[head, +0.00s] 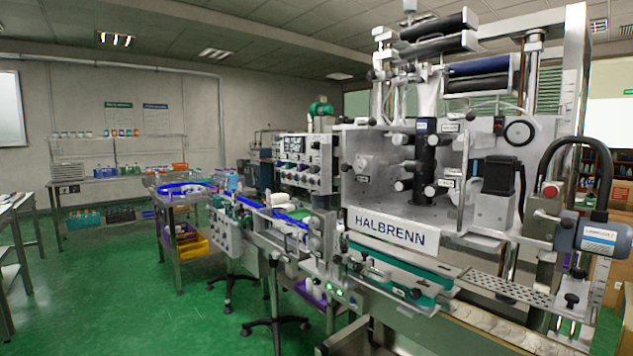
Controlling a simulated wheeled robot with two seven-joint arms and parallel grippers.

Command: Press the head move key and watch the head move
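A large sleeve applicator (360,205) marked HALBRENN stands at the right of the head view, with rollers and a motor on its grey metal frame. A control panel (304,165) with a small dark display and several knobs and buttons sits on its left side. A second, lower panel (232,235) with knobs is beside the conveyor. The head move key is too small to tell apart from the other keys. Neither of my grippers is in view.
A conveyor (277,214) with a blue strip runs left from the machine. A red button (550,189) sits at the right. Shelves with bottles (118,133) line the back wall. Green floor (110,285) is clear at the left, beside a metal table (18,200).

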